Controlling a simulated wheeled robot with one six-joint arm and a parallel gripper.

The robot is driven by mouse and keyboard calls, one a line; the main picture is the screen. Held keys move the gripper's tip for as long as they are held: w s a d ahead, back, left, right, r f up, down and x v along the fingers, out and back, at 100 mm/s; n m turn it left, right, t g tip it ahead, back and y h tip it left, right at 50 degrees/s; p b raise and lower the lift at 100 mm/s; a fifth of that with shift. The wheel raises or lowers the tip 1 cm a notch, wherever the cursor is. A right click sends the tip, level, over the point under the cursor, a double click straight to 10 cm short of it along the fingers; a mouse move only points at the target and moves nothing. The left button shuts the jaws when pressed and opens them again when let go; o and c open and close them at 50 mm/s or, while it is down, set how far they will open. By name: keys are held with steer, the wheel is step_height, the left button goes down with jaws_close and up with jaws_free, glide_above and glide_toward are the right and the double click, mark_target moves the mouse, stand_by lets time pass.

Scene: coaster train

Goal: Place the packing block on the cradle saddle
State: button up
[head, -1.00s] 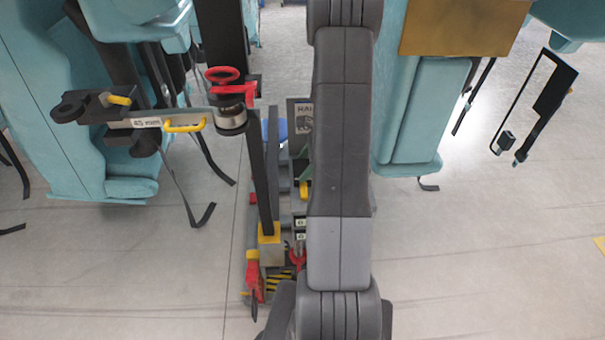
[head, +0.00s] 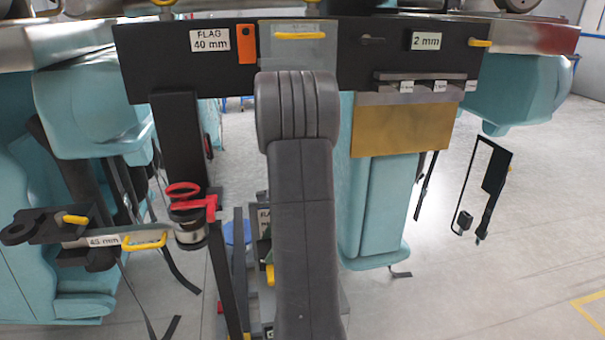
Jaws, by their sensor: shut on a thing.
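I cannot tell for sure which thing is the packing block or the cradle saddle. A grey bar labelled 45 mm (head: 103,240), with a yellow handle (head: 145,241), sits on a black bracket (head: 35,228) at the left. A metal cylinder with a red ring (head: 185,205) on top stands beside its right end, near a dark post. My gripper is not in view. My grey arm link fills the middle and hides part of what lies behind it.
A black beam (head: 215,90) crosses the top, with FLAG 40 mm (head: 210,40) and 2 mm (head: 426,41) labels. A brass plate (head: 400,130) hangs under a small labelled ledge (head: 425,84). Teal seats (head: 95,115) flank the middle. Open floor (head: 480,290) lies at the lower right.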

steer(key=w+d+n+g+h+p, duration=0.2)
steer(key=w+d+n+g+h, duration=0.2)
steer(key=d+n, duration=1)
steer(key=shift+n+h+p, duration=0.3)
steer(key=shift+h+p, duration=0.05)
steer(key=shift+h, duration=0.55)
steer(key=shift+w+d, duration=0.1)
